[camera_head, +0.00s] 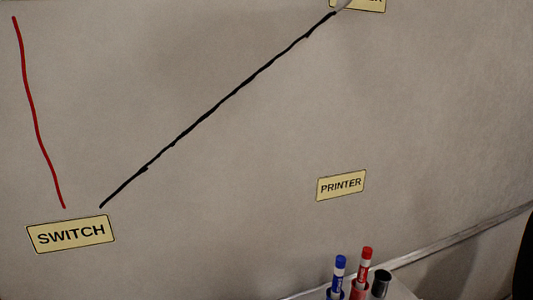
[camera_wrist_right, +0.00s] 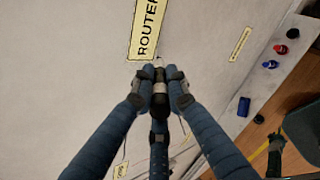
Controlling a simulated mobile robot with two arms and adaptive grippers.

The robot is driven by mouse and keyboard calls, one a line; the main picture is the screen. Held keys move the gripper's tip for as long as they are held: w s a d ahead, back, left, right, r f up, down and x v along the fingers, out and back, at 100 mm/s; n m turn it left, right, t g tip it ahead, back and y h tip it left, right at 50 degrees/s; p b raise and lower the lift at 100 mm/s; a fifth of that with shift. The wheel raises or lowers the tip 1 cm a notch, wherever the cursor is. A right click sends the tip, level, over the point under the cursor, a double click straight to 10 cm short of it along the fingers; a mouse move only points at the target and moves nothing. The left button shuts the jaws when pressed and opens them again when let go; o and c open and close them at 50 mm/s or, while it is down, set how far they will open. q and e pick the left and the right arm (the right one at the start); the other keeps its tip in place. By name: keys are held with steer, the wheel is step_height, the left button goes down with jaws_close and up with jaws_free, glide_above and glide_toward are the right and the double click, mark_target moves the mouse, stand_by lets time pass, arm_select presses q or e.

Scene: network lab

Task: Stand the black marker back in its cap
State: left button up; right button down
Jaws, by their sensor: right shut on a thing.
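My right gripper (camera_wrist_right: 160,80) is shut on the black marker (camera_wrist_right: 160,87) in the right wrist view. The marker's pale tip end points at the whiteboard beside the ROUTER label; I cannot tell if it touches. In the head view a small pale piece, apparently the marker (camera_head: 342,5), shows at the top end of the black line. The black cap (camera_head: 381,284) stands in a holder right of the red and blue markers; it also shows in the right wrist view (camera_wrist_right: 292,33).
A red marker (camera_head: 363,268) and a blue marker (camera_head: 338,275) stand beside the cap. The whiteboard (camera_head: 230,210) carries SWITCH (camera_head: 70,233) and PRINTER (camera_head: 341,185) labels and a red line (camera_head: 38,125). A dark block (camera_wrist_right: 243,106) lies below the board in the right wrist view.

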arm_select(q)
steer(key=shift+s+d, duration=0.15)
steer(key=shift+s, duration=0.05)
